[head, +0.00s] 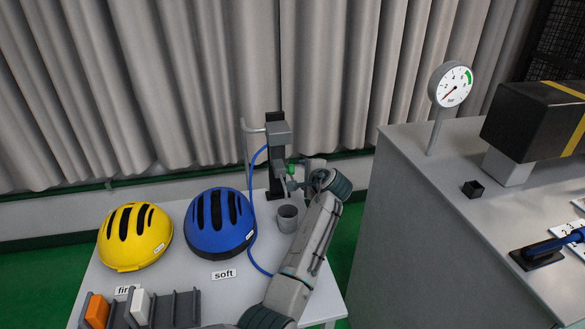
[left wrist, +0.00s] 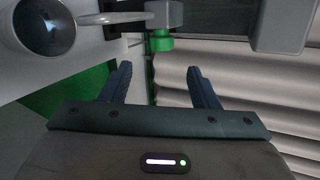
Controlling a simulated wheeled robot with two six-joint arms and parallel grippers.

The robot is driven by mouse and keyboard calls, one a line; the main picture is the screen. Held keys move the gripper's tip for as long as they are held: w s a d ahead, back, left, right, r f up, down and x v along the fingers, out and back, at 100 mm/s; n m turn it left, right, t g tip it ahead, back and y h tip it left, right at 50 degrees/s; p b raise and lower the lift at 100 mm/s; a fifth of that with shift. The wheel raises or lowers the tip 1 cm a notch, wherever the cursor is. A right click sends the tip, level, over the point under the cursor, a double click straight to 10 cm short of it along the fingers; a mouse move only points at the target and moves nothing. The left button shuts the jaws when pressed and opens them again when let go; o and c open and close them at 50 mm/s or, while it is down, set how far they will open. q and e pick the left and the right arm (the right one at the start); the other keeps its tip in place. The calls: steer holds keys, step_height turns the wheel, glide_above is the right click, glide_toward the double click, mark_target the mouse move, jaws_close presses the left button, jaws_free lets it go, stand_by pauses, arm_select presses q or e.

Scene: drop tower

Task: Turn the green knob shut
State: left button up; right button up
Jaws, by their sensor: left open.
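The green knob (head: 291,169) sits on the grey fixture on the black upright post at the back of the table. In the left wrist view the green knob (left wrist: 162,42) shows at the top middle, below a grey pipe. My left gripper (left wrist: 158,70) is open, with nothing between its fingers. The knob is ahead of the gap between the fingertips, apparently not between them. In the head view my left gripper (head: 302,182) is close to the knob, partly hidden by its own wrist. My right gripper is in neither view.
A grey cup (head: 288,222) stands below the fixture, with a blue hose (head: 252,205) beside it. Blue (head: 220,222) and yellow (head: 134,237) helmets lie left on the table. A grey cabinet (head: 430,230) with a dial gauge (head: 451,85) stands right. A curtain hangs behind.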

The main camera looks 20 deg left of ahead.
mark_target(290, 170)
arm_select(q)
steer(key=shift+p+x, duration=0.55)
steer(key=shift+x, duration=3.65)
steer(key=c, duration=1)
steer(key=shift+o, duration=0.2)
steer(key=shift+f+b, duration=0.25)
steer(key=shift+b, duration=0.25)
steer(key=t+y+b, duration=0.1)
steer(key=b, duration=0.5)
steer(key=shift+f+t+y, duration=0.3)
steer(key=shift+t+y, duration=0.1)
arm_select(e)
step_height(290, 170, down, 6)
arm_select(q)
steer(key=t+b, duration=0.1)
steer(key=b, duration=0.4)
steer(key=shift+r+y, duration=0.1)
steer(key=shift+y, duration=0.3)
steer(key=shift+r, duration=0.2)
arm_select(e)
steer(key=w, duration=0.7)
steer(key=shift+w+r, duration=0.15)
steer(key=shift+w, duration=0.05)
